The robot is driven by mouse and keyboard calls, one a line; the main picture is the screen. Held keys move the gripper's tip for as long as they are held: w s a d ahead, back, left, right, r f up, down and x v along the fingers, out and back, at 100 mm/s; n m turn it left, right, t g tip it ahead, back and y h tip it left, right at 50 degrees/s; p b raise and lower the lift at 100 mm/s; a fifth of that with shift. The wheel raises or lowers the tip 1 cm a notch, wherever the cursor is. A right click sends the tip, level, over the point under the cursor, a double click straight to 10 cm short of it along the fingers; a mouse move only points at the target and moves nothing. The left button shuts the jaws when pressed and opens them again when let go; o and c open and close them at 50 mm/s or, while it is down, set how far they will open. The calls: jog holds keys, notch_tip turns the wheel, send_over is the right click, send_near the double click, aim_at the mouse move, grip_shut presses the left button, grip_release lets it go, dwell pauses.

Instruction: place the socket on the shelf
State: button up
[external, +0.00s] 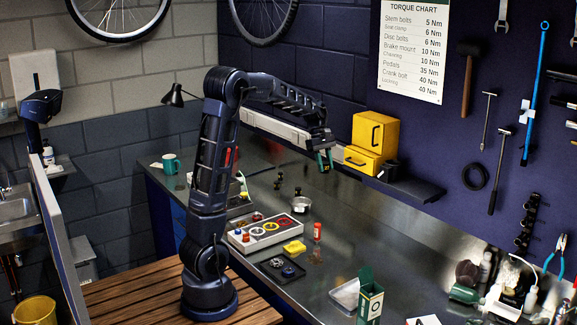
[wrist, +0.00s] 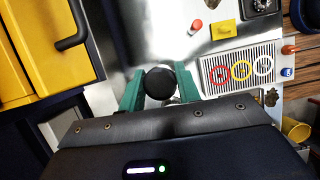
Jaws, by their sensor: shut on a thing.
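My gripper (external: 325,161) is up at the left end of the dark wall shelf (external: 425,191), beside the yellow cabinet (external: 375,132). In the wrist view its green fingers (wrist: 160,86) are shut on a round black socket (wrist: 159,80), seen end-on between them. The socket is too small to make out in the external view. The yellow cabinet fills the left of the wrist view (wrist: 45,50), close to the fingers. The gripper is above the bench level, and I cannot tell whether the socket touches anything.
The metal bench (external: 335,205) below holds a tray with coloured rings (external: 262,232), a yellow block (external: 294,247), a red-capped bottle (external: 317,231) and a green box (external: 369,297).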

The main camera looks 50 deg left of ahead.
jog(key=s+d+m+g+y, duration=0.2)
jog(key=d+m, duration=0.6)
jog(key=d, duration=1.1)
jog(key=s+d+m+g+y, duration=0.2)
jog(key=d+m, duration=0.6)
jog(key=d, duration=1)
jog(key=s+d+f+m+y, duration=0.15)
jog(key=s+d+m, duration=0.3)
jog(key=d, duration=0.65)
jog(key=s+d+f+m+y, duration=0.15)
jog(key=s+d+m, duration=0.3)
jog(key=d, duration=0.55)
jog(key=w+a+r+n+t+h, duration=0.2)
jog(key=w+a+r+n, duration=0.3)
jog(key=w+a+n, duration=0.3)
jog(key=w+a+r+n+t+h, duration=0.1)
jog(key=w+a+r+n+h, duration=0.2)
jog(key=w+a+r+n, duration=0.5)
jog(key=w+a+r+n+t+h, duration=0.2)
jog(key=w+a+n, duration=0.3)
jog(key=w+n, duration=0.65)
jog(key=shift+s+f, duration=0.1)
jog(key=shift+f, duration=4.75)
jog(key=shift+f, duration=0.1)
